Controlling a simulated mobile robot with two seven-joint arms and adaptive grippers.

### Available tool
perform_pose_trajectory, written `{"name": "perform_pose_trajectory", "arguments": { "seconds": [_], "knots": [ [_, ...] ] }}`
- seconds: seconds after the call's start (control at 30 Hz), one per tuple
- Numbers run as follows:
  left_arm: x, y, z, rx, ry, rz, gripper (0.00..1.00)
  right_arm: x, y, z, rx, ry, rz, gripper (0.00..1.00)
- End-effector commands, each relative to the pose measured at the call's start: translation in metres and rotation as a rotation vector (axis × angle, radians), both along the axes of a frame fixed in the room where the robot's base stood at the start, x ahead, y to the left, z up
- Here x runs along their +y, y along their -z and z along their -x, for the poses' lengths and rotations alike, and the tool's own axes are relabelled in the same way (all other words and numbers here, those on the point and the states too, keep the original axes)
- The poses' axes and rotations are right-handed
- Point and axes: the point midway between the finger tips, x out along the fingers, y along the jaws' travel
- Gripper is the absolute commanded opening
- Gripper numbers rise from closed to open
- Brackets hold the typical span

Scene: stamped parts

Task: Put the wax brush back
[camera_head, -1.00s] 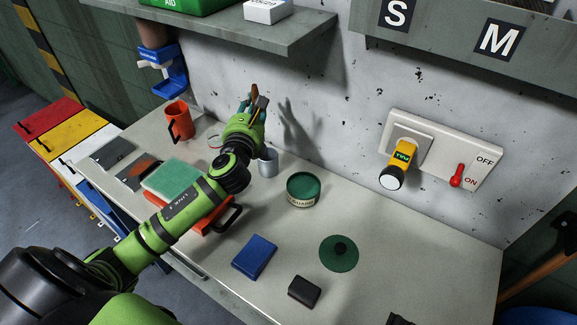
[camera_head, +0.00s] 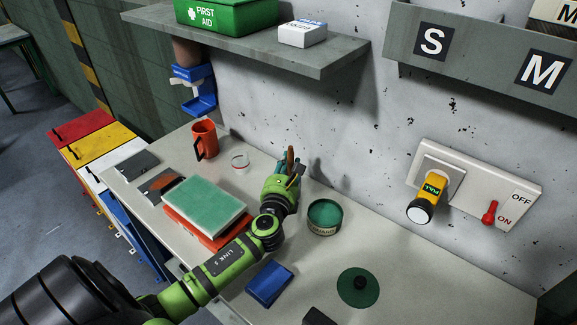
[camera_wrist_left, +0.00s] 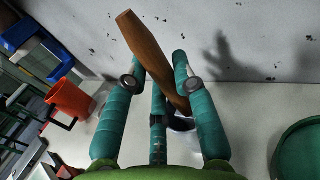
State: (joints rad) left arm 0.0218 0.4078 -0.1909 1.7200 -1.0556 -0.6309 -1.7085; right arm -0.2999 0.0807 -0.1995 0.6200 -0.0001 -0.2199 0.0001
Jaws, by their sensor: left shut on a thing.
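My left gripper (camera_head: 288,172) is shut on the wax brush and stands over the bench near the wall. The brush's brown wooden handle (camera_wrist_left: 148,48) slants up between the teal fingers (camera_wrist_left: 157,88) in the left wrist view; its top also shows in the head view (camera_head: 290,157). The brush's lower end is hidden. Behind the handle's lower part, a small piece of a grey cup (camera_wrist_left: 182,123) shows; I cannot tell whether the brush is inside it. The cup is hidden in the head view. An open green wax tin (camera_head: 325,217) stands right of the gripper. My right gripper is out of view.
A dark green lid (camera_head: 370,287), a blue block (camera_head: 269,284) and a dark block (camera_head: 318,318) lie at the front. A shelf (camera_head: 300,60) overhangs behind.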

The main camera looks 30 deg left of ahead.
Motion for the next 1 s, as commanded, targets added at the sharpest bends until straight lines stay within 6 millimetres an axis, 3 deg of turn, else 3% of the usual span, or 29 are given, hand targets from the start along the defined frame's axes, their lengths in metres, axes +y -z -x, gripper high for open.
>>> {"name": "perform_pose_trajectory", "arguments": {
  "seconds": [0.3,0.33,0.37,0.4,0.8,1.0],
  "knots": [
    [0.000,0.004,0.000,-0.001,0.000,0.000,0.00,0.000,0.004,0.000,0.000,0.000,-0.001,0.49],
    [0.000,0.003,0.000,-0.001,0.000,0.000,0.34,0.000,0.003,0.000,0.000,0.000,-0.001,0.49],
    [0.000,0.003,0.000,-0.001,0.000,0.000,0.46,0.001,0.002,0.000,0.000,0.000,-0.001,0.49],
    [0.000,0.003,0.000,0.000,0.000,0.000,0.50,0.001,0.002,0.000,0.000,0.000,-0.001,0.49],
    [-0.001,-0.002,0.001,0.000,0.001,0.001,0.50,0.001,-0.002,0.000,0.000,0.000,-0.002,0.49],
    [-0.014,0.002,0.034,0.003,0.003,0.001,0.50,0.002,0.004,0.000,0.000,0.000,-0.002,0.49]
  ]
}}
